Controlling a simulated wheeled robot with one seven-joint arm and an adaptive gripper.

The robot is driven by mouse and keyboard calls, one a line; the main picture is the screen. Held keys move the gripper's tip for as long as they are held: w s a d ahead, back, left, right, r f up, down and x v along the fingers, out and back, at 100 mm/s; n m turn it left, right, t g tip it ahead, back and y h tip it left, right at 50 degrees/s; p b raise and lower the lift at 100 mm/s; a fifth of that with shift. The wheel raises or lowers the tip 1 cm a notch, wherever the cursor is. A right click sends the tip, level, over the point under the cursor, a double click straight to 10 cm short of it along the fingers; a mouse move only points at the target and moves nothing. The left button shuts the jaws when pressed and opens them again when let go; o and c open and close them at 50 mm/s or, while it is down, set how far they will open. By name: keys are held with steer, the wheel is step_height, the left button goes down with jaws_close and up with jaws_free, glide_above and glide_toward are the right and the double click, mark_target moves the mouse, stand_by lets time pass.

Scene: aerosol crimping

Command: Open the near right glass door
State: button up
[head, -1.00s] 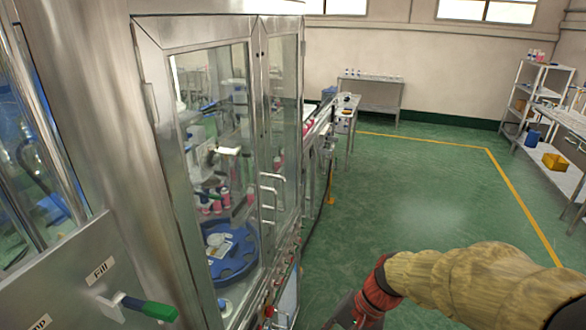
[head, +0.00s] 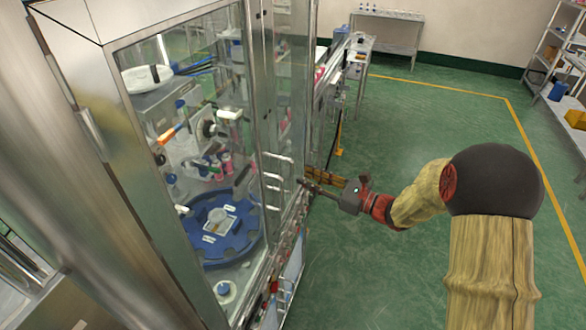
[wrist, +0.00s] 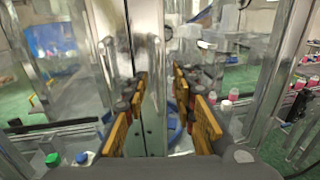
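The steel-framed machine cabinet has a large near glass door (head: 190,150) and a narrower glass door (head: 290,100) beyond it, to its right. Both look closed. Pale metal handles (head: 277,158) stick out near the seam between them. My gripper (head: 304,184) is just right of the handles in the head view, pointing left at the doors. In the wrist view my gripper (wrist: 163,118) is open, its yellow-padded fingers apart with steel door framing (wrist: 148,70) visible between and beyond them. I cannot tell whether a handle lies between the fingers.
Behind the glass are a blue rotary table (head: 222,235) and pink-and-white cans (head: 226,160). A conveyor line (head: 335,70) runs on beyond the cabinet. The green floor (head: 430,125) to the right is clear. A steel shelf (head: 545,60) stands at the far right.

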steer(key=p+x, duration=0.1)
steer(key=x, duration=0.5)
steer(key=shift+c, duration=1.2)
steer(key=c, duration=0.4)
jaws_close()
